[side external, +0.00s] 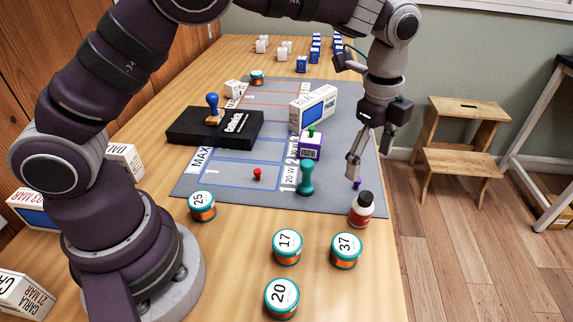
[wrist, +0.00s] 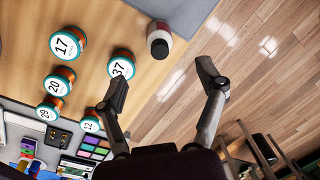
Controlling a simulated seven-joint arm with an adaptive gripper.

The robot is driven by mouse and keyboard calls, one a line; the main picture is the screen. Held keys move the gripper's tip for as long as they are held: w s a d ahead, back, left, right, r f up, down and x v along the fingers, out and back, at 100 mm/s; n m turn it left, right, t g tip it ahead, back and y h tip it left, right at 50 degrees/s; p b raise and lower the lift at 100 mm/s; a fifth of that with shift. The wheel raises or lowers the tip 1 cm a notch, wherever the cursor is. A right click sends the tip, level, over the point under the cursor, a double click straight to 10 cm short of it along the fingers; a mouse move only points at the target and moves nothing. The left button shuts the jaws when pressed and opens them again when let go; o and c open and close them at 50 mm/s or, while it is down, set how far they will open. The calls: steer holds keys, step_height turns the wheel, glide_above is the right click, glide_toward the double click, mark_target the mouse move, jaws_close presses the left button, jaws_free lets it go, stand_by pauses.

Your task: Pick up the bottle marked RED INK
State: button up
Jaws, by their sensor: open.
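A small bottle (side external: 361,208) with a dark cap, white shoulder and red label stands upright near the right front corner of the grey mat. Its lettering is too small to read. The bottle also shows in the wrist view (wrist: 158,38), near the top middle, seen cap end first. My gripper (side external: 355,178) is above and behind the bottle in the side view, pointing down, apart from it. In the wrist view my gripper (wrist: 162,78) has its two fingers spread wide with nothing between them, and the bottle lies beyond the fingertips.
A jar marked 37 (side external: 346,250) stands close to the bottle, with jars 17 (side external: 287,247) and 20 (side external: 281,298) nearby. A teal stamp (side external: 306,178) and a purple box (side external: 310,145) stand on the grey mat (side external: 240,200). The table's right edge is close to the bottle.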

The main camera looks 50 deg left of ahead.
mark_target(366, 195)
steer(key=f, duration=1)
steer(key=shift+w+d+f, duration=0.3)
steer(key=shift+w, duration=0.05)
steer(key=c, duration=1.2)
steer(key=shift+r, duration=0.1)
